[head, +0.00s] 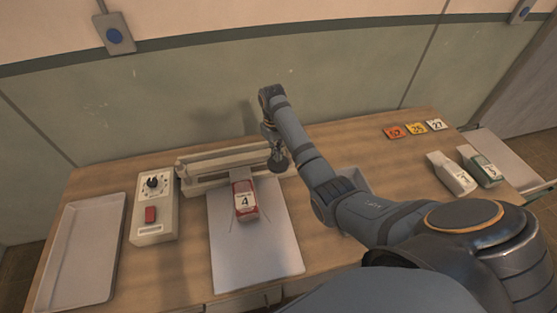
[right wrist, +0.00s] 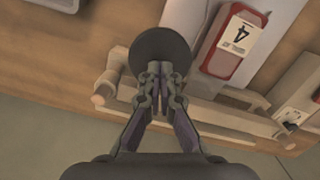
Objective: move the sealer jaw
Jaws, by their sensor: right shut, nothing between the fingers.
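The sealer (head: 190,187) is a long beige bar unit at the back of the table. Its jaw (head: 225,158) is the long bar along it; how far it stands open I cannot tell. A round black knob (right wrist: 160,50) is at the jaw's right end in the head view. My right gripper (head: 277,158) is shut and empty, its fingertips right at the knob; whether they touch it I cannot tell. A red pouch with a white label "4" (head: 245,200) lies with one end toward the sealer; it also shows in the right wrist view (right wrist: 232,45). My left gripper is out of view.
A control box (head: 152,212) with a dial and red switch stands left of the sealer, beside an empty tray (head: 82,250). A white board (head: 258,260) lies under the pouch.

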